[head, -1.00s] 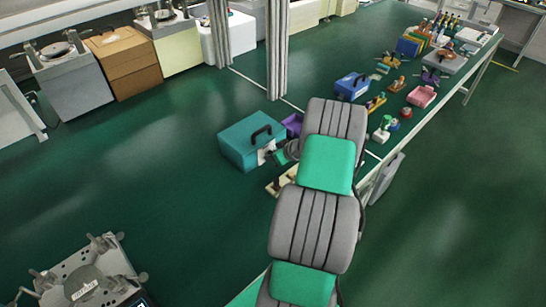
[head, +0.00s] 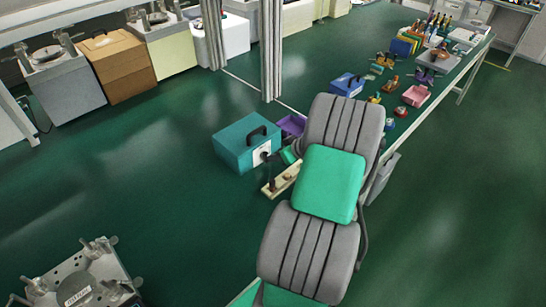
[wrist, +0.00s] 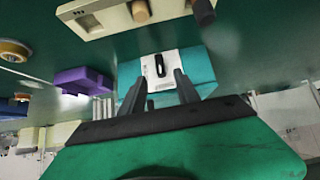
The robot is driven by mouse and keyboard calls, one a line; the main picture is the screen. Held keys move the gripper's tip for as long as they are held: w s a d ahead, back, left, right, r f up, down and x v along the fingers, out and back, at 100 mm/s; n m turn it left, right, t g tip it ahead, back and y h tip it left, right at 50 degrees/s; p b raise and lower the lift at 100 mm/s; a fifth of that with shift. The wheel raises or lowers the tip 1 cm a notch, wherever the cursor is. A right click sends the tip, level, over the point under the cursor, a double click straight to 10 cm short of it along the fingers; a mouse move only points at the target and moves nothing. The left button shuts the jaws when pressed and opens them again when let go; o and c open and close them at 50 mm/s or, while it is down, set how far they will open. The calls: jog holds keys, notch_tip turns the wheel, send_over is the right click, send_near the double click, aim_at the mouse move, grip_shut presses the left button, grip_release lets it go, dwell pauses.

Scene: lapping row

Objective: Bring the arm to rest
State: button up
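My arm (head: 330,180), grey with green panels, reaches forward over the long bench in the head view and hides most of my gripper there. In the wrist view my gripper (wrist: 163,88) shows two dark fingers standing apart with nothing between them. The same teal box (head: 232,155) stands just left of my arm's far end in the head view. I cannot tell how far the fingers are from it.
A pale board with pegs (head: 281,181) lies near my gripper, and it also shows in the wrist view (wrist: 95,24). A purple bin (head: 292,124), a blue box (head: 346,85) and a pink tray (head: 416,96) stand farther along.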

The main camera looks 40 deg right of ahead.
dwell(0.3)
jog(key=w+a+r+g, duration=0.1)
jog(key=a+r, duration=0.2)
jog(key=a, duration=0.4)
jog(key=a+r+n+g, duration=0.1)
jog(key=a+r, duration=0.3)
jog(key=a, duration=0.4)
jog(key=w+a+r+g, duration=0.1)
jog(key=a+r, duration=0.2)
jog(key=a, duration=0.4)
jog(key=s+a+r+g, duration=0.1)
jog(key=s+a+r, duration=0.1)
jog(key=s+a, duration=0.5)
jog(key=s+a+r+m+g, duration=0.1)
jog(key=s+a+r, duration=0.2)
jog(key=s+a, duration=0.3)
jog(key=shift+s+a, duration=0.35)
jog(key=shift+a, duration=0.2)
jog(key=shift+r, duration=0.1)
